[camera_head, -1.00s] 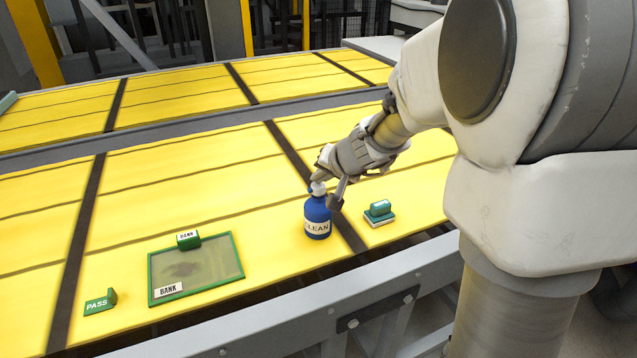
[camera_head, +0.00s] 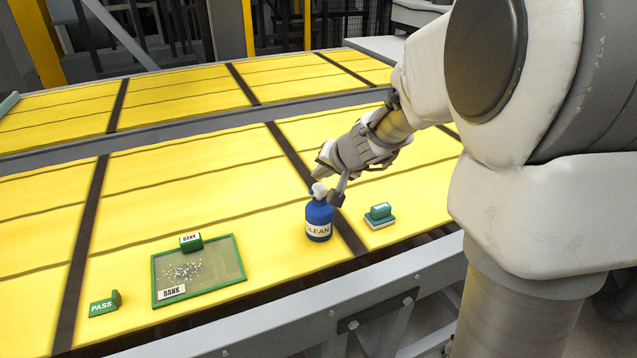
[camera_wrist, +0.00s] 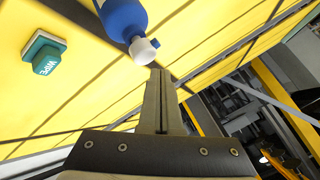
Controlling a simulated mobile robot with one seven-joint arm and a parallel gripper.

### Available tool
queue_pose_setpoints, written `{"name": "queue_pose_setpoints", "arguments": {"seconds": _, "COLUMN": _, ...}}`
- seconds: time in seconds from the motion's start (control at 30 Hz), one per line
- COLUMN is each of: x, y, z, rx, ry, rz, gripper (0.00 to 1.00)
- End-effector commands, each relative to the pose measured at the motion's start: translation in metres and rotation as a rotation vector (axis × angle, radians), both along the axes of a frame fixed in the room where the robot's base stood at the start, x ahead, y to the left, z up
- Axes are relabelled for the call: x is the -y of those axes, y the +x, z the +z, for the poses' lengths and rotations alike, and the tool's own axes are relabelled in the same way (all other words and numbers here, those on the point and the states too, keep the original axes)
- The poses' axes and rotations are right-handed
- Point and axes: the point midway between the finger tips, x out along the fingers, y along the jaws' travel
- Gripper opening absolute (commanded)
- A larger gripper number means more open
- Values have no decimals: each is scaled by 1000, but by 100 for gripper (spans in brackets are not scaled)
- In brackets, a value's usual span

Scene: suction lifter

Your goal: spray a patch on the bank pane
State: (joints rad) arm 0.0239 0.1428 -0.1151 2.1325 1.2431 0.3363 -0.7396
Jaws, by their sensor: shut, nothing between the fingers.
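The bank pane (camera_head: 222,258) is a grey panel in a green frame, lying on the yellow surface at the left, with a white "BANK" label (camera_head: 172,292) in its near left corner. A patch of white specks (camera_head: 187,270) lies on it. The blue spray bottle (camera_head: 319,222), labelled "CLEAN", stands upright to the right of the pane; its white head (camera_wrist: 143,50) shows in the wrist view. My gripper (camera_head: 337,200) is shut and empty at the bottle's head. Its fingertips (camera_wrist: 160,72) are very close to the head; I cannot tell if they touch.
A green "BANK" block (camera_head: 190,242) stands at the pane's far edge. A green "PASS" block (camera_head: 104,304) is left of the pane. A green "WIPE" block (camera_wrist: 46,62) lies right of the bottle in the head view (camera_head: 380,215). A grey rail (camera_head: 300,312) runs along the front.

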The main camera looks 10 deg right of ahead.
Motion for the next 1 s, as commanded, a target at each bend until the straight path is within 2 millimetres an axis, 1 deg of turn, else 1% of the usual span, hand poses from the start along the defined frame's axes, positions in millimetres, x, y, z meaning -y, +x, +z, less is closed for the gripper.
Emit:
{"name": "queue_pose_setpoints", "arguments": {"seconds": 0.07, "x": 0, "y": 0, "z": 3, "rx": 0, "ry": 0, "rz": 0, "gripper": 0}}
{"name": "queue_pose_setpoints", "arguments": {"seconds": 0.6, "x": 0, "y": 0, "z": 56, "rx": 1, "ry": 0, "rz": 1, "gripper": 0}}
{"name": "queue_pose_setpoints", "arguments": {"seconds": 0.73, "x": 0, "y": 0, "z": 61, "rx": 0, "ry": 0, "rz": 0, "gripper": 0}}
{"name": "queue_pose_setpoints", "arguments": {"seconds": 1.0, "x": 0, "y": 0, "z": 60, "rx": 0, "ry": 0, "rz": 0, "gripper": 0}}
